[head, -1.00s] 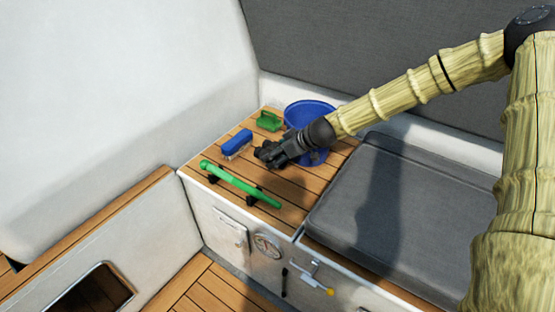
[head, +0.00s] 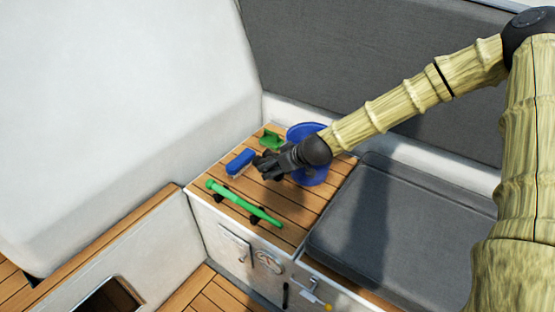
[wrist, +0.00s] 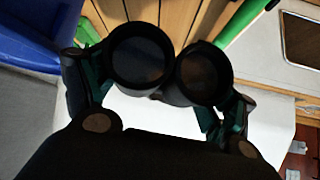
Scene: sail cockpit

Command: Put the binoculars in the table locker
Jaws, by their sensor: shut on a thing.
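My gripper (head: 268,166) is shut on the black binoculars (wrist: 140,58). In the wrist view their two round barrels face the camera between the fingers. In the head view the binoculars are hard to tell from the dark gripper, which is over the slatted wooden bench top, in front of the blue bucket. A dark opening (head: 116,294) in the white box with wooden trim at lower left may be the table locker. Its inside is mostly out of view.
On the bench top (head: 292,205) are a blue brush (head: 241,162), a green-handled thing (head: 270,138), a blue bucket (head: 308,172) and a long green bar (head: 243,203) on black holders. A grey cushion (head: 390,225) lies to the right. A high white wall stands left.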

